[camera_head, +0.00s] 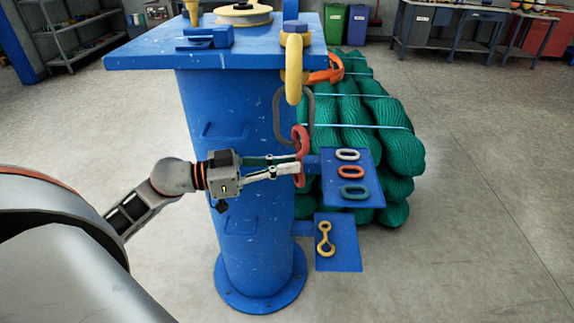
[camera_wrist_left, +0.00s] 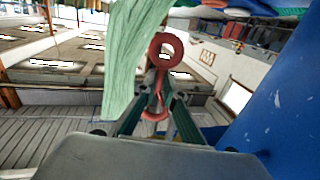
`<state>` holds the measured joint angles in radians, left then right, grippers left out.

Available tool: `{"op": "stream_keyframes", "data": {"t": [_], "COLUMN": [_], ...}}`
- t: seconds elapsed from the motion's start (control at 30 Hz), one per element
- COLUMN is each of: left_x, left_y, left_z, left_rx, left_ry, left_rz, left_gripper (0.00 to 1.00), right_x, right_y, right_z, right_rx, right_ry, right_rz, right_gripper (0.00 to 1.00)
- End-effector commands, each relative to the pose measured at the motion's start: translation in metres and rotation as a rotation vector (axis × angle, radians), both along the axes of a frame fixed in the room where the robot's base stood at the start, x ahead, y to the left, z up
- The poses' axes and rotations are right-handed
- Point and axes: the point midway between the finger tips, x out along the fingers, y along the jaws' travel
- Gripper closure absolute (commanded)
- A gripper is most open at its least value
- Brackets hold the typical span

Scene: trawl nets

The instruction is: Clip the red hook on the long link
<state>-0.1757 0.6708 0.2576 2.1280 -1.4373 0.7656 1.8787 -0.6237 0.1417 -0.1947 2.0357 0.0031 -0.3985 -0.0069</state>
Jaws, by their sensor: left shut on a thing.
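My left gripper (camera_head: 298,171) is shut on the red hook (camera_head: 300,141) and holds it upright beside the blue column. In the left wrist view the red hook (camera_wrist_left: 166,50) stands between the fingers (camera_wrist_left: 158,100), its round eye uppermost. A long dark grey link (camera_head: 310,118) hangs below a thick yellow link (camera_head: 293,72) at the edge of the blue top. The top of the red hook overlaps the lower end of the long link in the head view. I cannot tell whether they touch or are joined. My right gripper is not in view.
A small blue shelf (camera_head: 368,193) beside the gripper carries a white, a red and a green link. A lower blue plate (camera_head: 339,262) holds a yellow hook piece (camera_head: 324,240). An orange hook (camera_head: 328,70) and green net rolls (camera_head: 385,140) are behind.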

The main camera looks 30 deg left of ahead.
Motion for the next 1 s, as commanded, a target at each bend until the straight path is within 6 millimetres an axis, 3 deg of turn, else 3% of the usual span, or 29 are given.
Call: {"op": "stream_keyframes", "data": {"t": [1.0], "left_x": [-0.0016], "left_y": [0.0029], "left_z": [0.002], "left_rx": [-0.006], "left_ry": [-0.008], "left_rz": [-0.021], "left_gripper": [1.0], "right_x": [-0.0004], "right_y": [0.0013], "right_z": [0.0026], "right_rx": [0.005], "right_ry": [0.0], "right_rz": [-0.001], "right_gripper": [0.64]}}
